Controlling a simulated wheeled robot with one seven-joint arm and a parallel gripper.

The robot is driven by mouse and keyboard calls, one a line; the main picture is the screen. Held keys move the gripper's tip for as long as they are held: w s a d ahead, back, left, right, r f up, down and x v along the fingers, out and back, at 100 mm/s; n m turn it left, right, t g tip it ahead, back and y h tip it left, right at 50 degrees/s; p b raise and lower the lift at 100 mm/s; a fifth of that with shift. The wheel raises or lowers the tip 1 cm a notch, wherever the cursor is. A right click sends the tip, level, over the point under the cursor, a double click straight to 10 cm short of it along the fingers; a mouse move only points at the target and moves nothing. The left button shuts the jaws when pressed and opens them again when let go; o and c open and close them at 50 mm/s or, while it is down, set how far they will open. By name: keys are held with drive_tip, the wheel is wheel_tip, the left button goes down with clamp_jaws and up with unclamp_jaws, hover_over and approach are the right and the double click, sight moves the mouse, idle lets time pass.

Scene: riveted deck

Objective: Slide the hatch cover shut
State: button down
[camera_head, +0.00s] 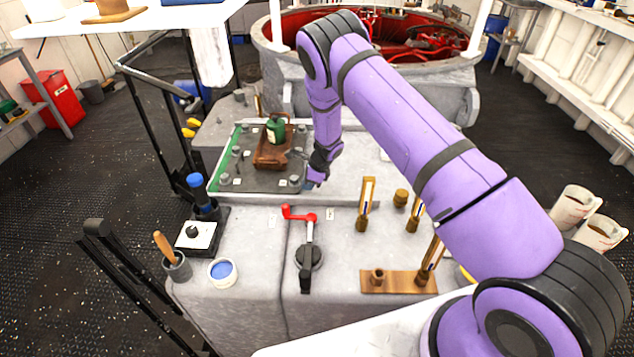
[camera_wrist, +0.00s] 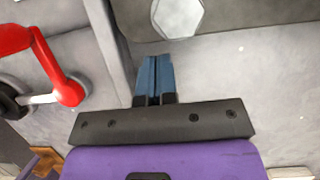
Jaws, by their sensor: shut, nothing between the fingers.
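A flat dark grey panel (camera_head: 258,184) with bolts along its edges lies on the pale grey deck block, left of my arm. It looks like the hatch cover, though I cannot tell for sure. A green strip (camera_head: 224,158) shows along its left side. My gripper (camera_head: 314,184) is low at the panel's right front corner, with shut, empty blue fingers. In the wrist view the shut fingertips (camera_wrist: 154,62) are beside the grey slab's edge, near a pale hexagonal bolt head (camera_wrist: 178,14). I cannot tell whether they touch it.
A brown tray (camera_head: 264,163) with a green bottle (camera_head: 276,130) sits on the panel. A red-handled lever (camera_head: 300,216) stands in front of my gripper. Wooden-handled tools (camera_head: 366,200) stand to the right. A blue-topped bottle (camera_head: 199,190) is at left.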

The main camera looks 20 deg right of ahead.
sight(290, 187)
drive_tip(key=shift+w+a, duration=0.1)
drive_tip(key=shift+a, duration=0.3)
drive_tip(key=shift+w+a, duration=0.25)
drive_tip(key=shift+a, duration=0.5)
drive_tip(key=shift+w+a, duration=0.25)
drive_tip(key=shift+a, duration=0.55)
drive_tip(key=shift+w+a, duration=0.25)
drive_tip(key=shift+a, duration=0.5)
drive_tip(key=v, duration=1.1)
